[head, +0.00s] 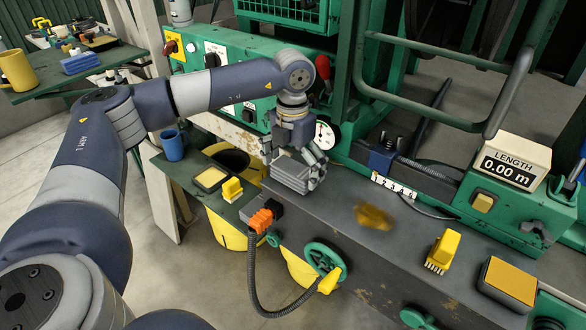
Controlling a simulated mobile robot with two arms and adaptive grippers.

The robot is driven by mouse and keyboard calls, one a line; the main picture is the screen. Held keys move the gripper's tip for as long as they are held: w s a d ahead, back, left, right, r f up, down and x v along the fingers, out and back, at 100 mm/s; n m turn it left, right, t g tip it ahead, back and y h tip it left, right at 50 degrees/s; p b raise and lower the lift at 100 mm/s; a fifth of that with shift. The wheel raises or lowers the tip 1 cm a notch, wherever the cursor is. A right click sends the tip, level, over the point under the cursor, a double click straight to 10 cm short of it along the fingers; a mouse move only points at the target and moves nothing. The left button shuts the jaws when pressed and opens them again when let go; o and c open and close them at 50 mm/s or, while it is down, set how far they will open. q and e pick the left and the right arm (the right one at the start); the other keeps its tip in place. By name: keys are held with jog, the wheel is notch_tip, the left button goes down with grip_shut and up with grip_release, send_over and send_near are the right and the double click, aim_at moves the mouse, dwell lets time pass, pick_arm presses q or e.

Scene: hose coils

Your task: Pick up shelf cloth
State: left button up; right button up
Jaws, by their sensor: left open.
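A grey, layered, folded block (291,176), which looks like the shelf cloth, is at the left end of the dark bench top (345,258). My left gripper (297,158) points down right over it, with its fingers open at the cloth's upper part. I cannot tell whether the fingers touch it, and they hide part of its top. The cloth seems to rest at the bench's edge. My right gripper is not in view.
A brown-yellow stain (373,216) marks the bench. A yellow brush (442,251) and a yellow-topped pad (508,283) are at the right. An orange hose connector (264,218) is at the front edge. A blue mug (173,145) stands on the left shelf. A gauge (325,134) is behind the gripper.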

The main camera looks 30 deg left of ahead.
pick_arm(q)
jog(key=shift+f, duration=0.15)
jog(key=c, duration=0.9)
jog(key=shift+r, duration=0.2)
jog(key=shift+w+r+b, duration=0.1)
jog(key=shift+r+b, duration=0.1)
jog(key=shift+b, duration=0.15)
notch_tip(320, 180, up, 2)
jog(key=shift+r+b, duration=0.15)
jog(key=shift+b, duration=0.6)
jog(key=shift+s+d+r+b, duration=0.35)
jog(key=shift+s+d+b, duration=0.5)
jog(key=shift+s+d, duration=1)
jog(key=shift+s+d+r+b, duration=0.3)
jog(key=shift+s+d+b, duration=0.55)
jog(key=shift+s, duration=1.95)
jog(key=shift+s+d+r+b, duration=0.35)
jog(key=shift+s+d+b, duration=0.45)
jog(key=shift+s+d, duration=1.1)
